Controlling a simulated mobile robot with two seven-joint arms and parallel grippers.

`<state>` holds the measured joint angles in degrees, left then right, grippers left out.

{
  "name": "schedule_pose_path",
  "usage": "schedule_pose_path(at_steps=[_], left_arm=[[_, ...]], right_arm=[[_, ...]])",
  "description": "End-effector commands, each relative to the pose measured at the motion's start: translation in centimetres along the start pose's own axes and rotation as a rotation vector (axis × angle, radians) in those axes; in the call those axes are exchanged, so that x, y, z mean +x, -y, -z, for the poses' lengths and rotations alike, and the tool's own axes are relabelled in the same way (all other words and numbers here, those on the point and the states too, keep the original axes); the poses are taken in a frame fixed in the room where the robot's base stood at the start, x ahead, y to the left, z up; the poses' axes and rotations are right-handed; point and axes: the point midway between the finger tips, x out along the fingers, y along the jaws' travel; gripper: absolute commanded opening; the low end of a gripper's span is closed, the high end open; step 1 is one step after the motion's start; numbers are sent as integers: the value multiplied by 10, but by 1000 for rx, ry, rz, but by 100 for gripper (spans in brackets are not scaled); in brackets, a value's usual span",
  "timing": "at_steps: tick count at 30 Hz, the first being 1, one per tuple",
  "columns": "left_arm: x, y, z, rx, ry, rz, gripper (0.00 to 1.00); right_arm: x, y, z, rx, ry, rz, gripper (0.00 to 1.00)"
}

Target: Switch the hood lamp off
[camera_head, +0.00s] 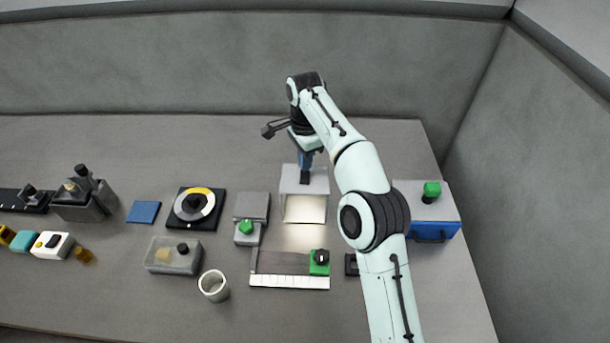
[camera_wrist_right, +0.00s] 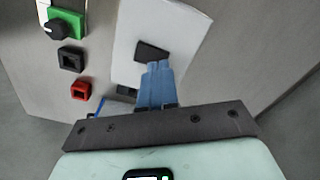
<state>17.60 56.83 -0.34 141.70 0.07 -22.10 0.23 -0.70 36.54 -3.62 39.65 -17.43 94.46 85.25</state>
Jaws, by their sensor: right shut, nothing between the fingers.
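The hood lamp (camera_head: 292,184) is a white box-shaped hood in the middle of the bench, with a warm bright glow on the panel and bench in front of it. A black switch (camera_head: 305,178) sits on its top; the switch also shows on the white top in the right wrist view (camera_wrist_right: 150,50). My right gripper (camera_head: 306,167) points down over the hood, its blue fingers (camera_wrist_right: 158,66) shut and empty. The fingertips are right at the near edge of the switch; I cannot tell whether they touch it. My left gripper is out of view.
A blue-and-white box with a green knob (camera_head: 432,190) stands right of my arm. A green block with a black knob (camera_head: 320,260) on a ruled plate lies in front. The bench behind is clear.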

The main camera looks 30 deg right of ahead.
Motion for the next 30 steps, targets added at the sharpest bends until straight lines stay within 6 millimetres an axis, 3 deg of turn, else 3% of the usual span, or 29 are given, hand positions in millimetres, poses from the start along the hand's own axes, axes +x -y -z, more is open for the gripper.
schedule_pose_path(at_steps=[30], left_arm=[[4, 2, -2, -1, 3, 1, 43]], right_arm=[[8, 0, 0, 0, 0, -1, 0]])
